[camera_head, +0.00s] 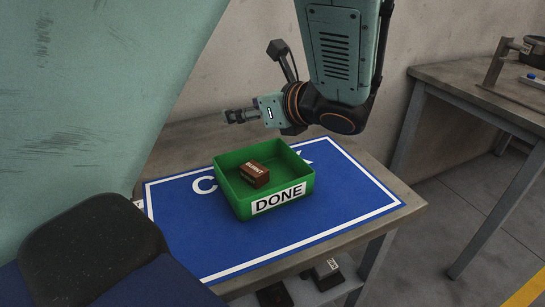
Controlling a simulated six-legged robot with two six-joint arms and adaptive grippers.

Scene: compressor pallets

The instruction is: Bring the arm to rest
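My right gripper (233,116) is above the back left edge of the green bin, pointing left, on an arm that comes down from the top. It is clear of the bin and everything in it. Its fingers are small and dark and seen from the side, so I cannot tell whether they are open. I see nothing hanging from them. My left gripper is not in view.
A green bin (235,200) labelled DONE holds a brown block (254,174) marked BURNT. It stands on a blue mat (345,205) with a white border, hiding part of its lettering. Another bench (445,75) is at right, with grey floor between.

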